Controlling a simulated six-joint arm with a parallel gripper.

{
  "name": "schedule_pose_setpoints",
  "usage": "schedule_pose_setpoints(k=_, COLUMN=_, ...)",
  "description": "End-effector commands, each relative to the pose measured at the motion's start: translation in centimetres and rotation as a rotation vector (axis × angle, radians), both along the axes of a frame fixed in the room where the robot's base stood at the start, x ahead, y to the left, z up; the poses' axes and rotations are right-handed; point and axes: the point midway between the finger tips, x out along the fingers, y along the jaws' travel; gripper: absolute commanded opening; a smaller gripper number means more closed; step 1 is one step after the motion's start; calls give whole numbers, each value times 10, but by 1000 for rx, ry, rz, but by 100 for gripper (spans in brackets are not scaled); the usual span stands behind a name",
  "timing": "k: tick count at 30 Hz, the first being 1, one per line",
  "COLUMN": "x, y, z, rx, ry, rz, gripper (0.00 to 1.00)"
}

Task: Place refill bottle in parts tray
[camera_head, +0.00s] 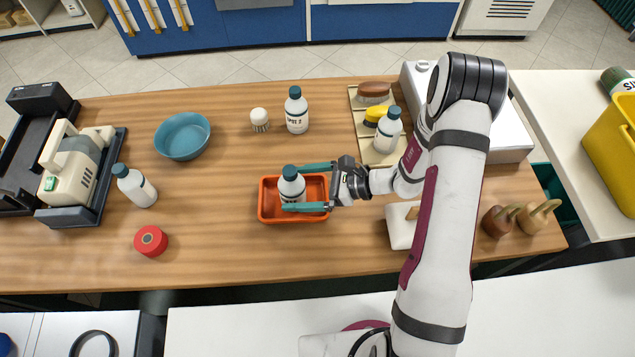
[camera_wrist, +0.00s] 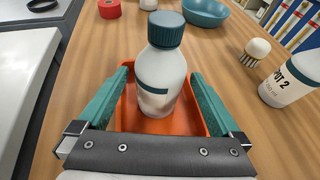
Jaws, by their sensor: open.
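A white refill bottle (camera_head: 291,187) with a teal cap stands upright in the orange parts tray (camera_head: 304,217) in the middle of the table. In the wrist view the bottle (camera_wrist: 160,75) stands between my gripper's fingers, with the tray (camera_wrist: 131,107) under it. My gripper (camera_head: 306,188) reaches in from the right, its two teal fingers on either side of the bottle. The fingers are open, and the wrist view shows gaps between the bottle and both fingers of the gripper (camera_wrist: 158,98). The bottle's base is partly hidden in the head view.
Other similar bottles stand at the back (camera_head: 297,112), at the left (camera_head: 137,188) and at the right (camera_head: 388,132). A teal bowl (camera_head: 182,137), a round brush (camera_head: 259,119) and a red roll (camera_head: 151,241) sit around the tray. The wood between them is clear.

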Motion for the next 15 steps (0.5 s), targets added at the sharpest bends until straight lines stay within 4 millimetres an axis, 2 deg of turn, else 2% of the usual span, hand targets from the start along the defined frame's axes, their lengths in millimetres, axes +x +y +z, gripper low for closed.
schedule_pose_setpoints(k=3, x=-5, y=-28, z=12, rx=0, ry=-2, rz=-5, gripper=100)
schedule_pose_setpoints(k=9, x=-14, y=-59, z=25, rx=0, ry=-1, rz=-3, gripper=100)
schedule_pose_setpoints(k=11, x=-15, y=-63, z=28, rx=-1, ry=-1, rz=2, gripper=100)
schedule_pose_setpoints(k=13, x=-20, y=-61, z=38, rx=-21, ry=-18, rz=41, gripper=100)
schedule_pose_setpoints(k=15, x=-33, y=-51, z=64, rx=-76, ry=-65, rz=150, gripper=100)
